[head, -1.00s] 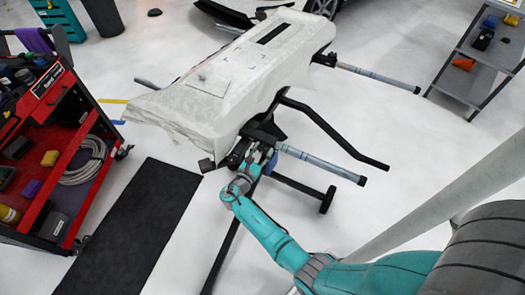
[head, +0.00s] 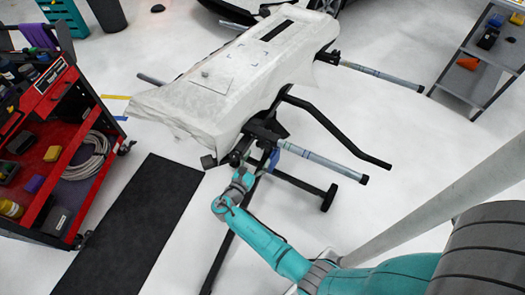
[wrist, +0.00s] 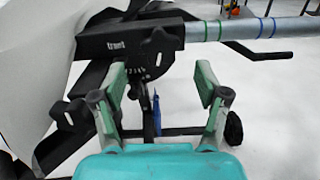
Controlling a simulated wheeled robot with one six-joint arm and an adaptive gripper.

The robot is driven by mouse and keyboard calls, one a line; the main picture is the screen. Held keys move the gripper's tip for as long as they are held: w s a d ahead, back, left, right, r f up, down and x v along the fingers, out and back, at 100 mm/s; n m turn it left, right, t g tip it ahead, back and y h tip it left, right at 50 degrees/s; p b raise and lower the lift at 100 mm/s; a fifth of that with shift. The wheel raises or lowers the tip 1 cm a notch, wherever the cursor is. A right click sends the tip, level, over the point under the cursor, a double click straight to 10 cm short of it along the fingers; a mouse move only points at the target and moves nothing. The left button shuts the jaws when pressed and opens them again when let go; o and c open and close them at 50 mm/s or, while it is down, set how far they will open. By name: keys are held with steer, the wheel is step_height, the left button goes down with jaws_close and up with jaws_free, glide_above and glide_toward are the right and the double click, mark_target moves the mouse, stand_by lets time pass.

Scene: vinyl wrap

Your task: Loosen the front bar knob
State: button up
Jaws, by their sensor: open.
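The front bar (head: 320,160) is a grey tube with coloured bands and a black end, sticking out from the near end of the stand. In the wrist view the bar (wrist: 245,28) enters a black clamp block (wrist: 110,43) with a white label. A dark rounded knob (wrist: 163,43) sits on the block's face, just above and beyond my fingertips. My gripper (wrist: 160,82) is open and empty, its two green-padded fingers apart below the knob. They do not appear to touch it. In the head view my gripper (head: 252,166) is beside the clamp, which partly hides in clutter.
A white-covered panel (head: 230,85) lies on the stand. Another dark knob (wrist: 70,115) and a blue hanging piece (wrist: 157,115) show near my fingers. A black bent bar (head: 335,130) is to the right. A red tool cart (head: 90,125) stands left; open floor lies around.

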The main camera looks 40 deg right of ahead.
steer(key=v, duration=0.6)
stand_by(0.4)
steer(key=s+f+m+t+y, duration=0.1)
steer(key=s+f+m+y, duration=0.1)
steer(key=s+f+y, duration=0.65)
steer(key=s+a+r+m+t+y, duration=0.1)
steer(key=s+a+m+y, duration=0.25)
steer(key=s, duration=0.65)
steer(key=s+a+m+t+y, duration=0.2)
steer(key=s+a+m, duration=0.2)
steer(key=s, duration=0.5)
steer(key=s+a+r+m+t+y, duration=0.1)
steer(key=s+r+m, duration=0.2)
steer(key=r, duration=0.6)
steer(key=s+a+r+m+t+y, duration=0.1)
steer(key=s+a+r+m+t, duration=0.1)
steer(key=r, duration=0.8)
steer(key=s+a+r+m+t+y, duration=0.1)
steer(key=s+r+m+t, duration=0.1)
steer(key=r+m, duration=0.4)
step_height(320, 180, up, 4)
steer(key=shift+s+a+f, duration=0.2)
steer(key=shift+s+a, duration=0.15)
steer(key=shift+s, duration=0.55)
